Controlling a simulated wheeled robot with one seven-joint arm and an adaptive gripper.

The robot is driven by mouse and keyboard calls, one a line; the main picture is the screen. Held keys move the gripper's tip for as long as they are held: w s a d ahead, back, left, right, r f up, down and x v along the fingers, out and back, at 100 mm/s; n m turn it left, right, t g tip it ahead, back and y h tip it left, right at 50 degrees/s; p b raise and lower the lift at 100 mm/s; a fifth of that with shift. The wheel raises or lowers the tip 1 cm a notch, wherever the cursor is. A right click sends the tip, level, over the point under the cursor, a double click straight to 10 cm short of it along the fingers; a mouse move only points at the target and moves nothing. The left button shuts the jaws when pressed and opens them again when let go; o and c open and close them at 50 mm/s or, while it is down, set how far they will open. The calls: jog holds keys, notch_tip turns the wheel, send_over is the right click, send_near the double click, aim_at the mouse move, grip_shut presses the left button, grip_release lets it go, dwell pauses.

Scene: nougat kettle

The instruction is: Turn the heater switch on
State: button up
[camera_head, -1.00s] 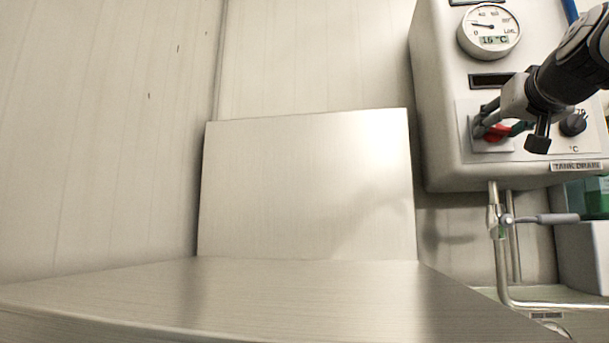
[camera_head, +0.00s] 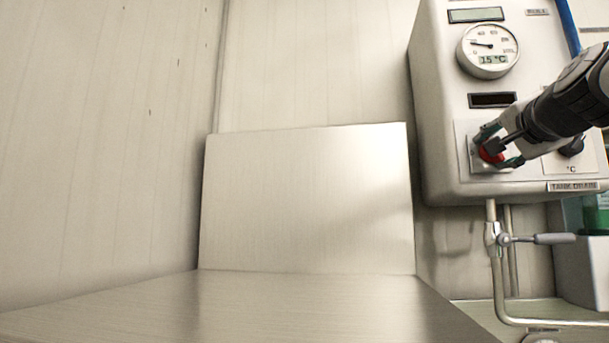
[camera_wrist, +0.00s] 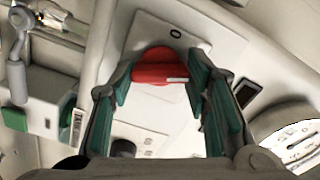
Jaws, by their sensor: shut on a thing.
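The heater switch is a red rotary knob (camera_head: 490,154) on a pale plate on the front of the white heater box (camera_head: 440,100). In the wrist view the red knob (camera_wrist: 160,66) sits between the green-padded fingers, with a white mark on its right part. My gripper (camera_head: 498,148) reaches in from the right and is shut on the red knob. In the wrist view the gripper (camera_wrist: 162,90) has one finger on each side of the knob. My gripper partly hides the knob in the head view.
A gauge (camera_head: 488,50) reading 15 °C is above the switch. A black dial (camera_head: 570,146) is just right of it, partly behind my arm. A tank drain valve lever (camera_head: 550,239) and pipes are below. A steel surface (camera_head: 260,305) fills the lower left.

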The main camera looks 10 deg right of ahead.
jog(key=m+p, duration=0.2)
jog(key=m, duration=0.2)
jog(key=shift+m, duration=0.3)
dwell(0.5)
jog(key=o, duration=1.2)
jog(key=shift+c, duration=0.2)
jog(key=v, duration=1.2)
jog(key=shift+d, duration=0.1)
